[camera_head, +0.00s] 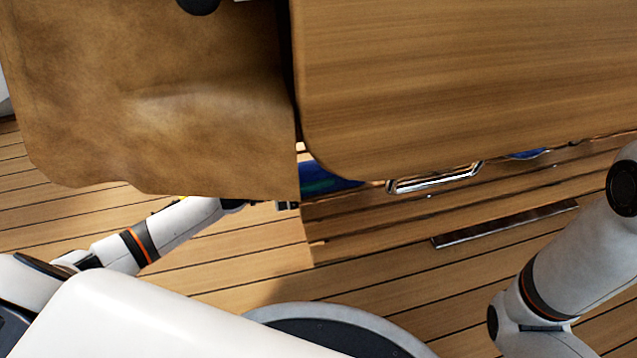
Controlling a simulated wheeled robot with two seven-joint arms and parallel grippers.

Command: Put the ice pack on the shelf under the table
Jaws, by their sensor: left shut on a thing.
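The wooden table top (470,75) fills the upper right, seen from above. A blue and green thing, which looks like the ice pack (322,180), shows in the gap below its near left corner; most of it is hidden. My left arm reaches in from the left beneath a brown mottled panel. My left gripper (287,205) is mostly covered by the panel, just left of the pack, and is shut on it. The shelf under the table cannot be told clearly from the slatted wood below. My right gripper is out of the picture.
The brown panel (150,120) hangs over the left side. A shiny metal handle (435,179) and another blue thing (528,154) show under the table's near edge. A dark metal strip (505,224) lies on the planked floor (400,275). My right arm is at the right.

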